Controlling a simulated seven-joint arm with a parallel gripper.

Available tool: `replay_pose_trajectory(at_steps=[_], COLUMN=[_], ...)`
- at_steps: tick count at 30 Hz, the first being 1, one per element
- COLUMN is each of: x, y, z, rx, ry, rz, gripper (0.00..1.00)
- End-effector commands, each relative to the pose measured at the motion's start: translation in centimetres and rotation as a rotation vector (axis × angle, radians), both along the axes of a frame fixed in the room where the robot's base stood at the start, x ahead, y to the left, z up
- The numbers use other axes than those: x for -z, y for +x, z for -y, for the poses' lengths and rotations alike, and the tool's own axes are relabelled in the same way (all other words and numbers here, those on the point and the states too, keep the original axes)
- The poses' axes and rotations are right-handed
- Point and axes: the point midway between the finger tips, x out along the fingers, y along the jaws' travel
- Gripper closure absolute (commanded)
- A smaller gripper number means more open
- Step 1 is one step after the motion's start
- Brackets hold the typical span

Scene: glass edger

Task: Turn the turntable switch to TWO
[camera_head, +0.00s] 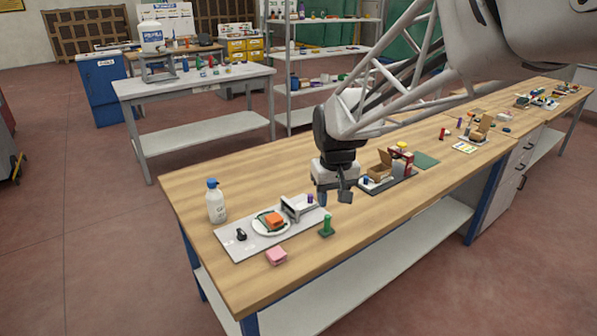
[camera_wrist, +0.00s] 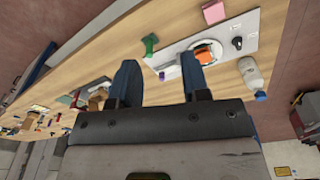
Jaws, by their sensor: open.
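The turntable switch is a small black knob (camera_head: 241,234) on the left part of a light grey panel (camera_head: 233,249) on the wooden bench. The knob also shows in the wrist view (camera_wrist: 237,42); its setting is too small to read. A white round turntable (camera_head: 261,229) with an orange block (camera_head: 272,221) sits right of the knob on the same panel. My gripper (camera_head: 334,197) is open and empty above the bench, to the right of the panel and apart from the knob. Its two fingers (camera_wrist: 162,82) show in the wrist view.
A white bottle (camera_head: 216,203) with a blue cap stands behind the panel's left end. A pink block (camera_head: 276,257) and a green piece (camera_head: 326,227) stand in front of the panel. A dark tray (camera_head: 401,183) with a cardboard box lies to the right.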

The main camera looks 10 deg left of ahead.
Motion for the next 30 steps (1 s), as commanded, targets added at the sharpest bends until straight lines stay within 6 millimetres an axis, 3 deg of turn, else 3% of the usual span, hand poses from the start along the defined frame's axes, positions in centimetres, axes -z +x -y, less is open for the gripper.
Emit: replay_pose_trajectory(at_steps=[15, 30], x=[6.3, 14.1], y=[6.6, 9.6], z=[-12.7, -25.2], rx=[-0.167, -0.316], ry=[-0.021, -0.043], rz=[-0.045, -0.082], gripper=[0.57, 0.57])
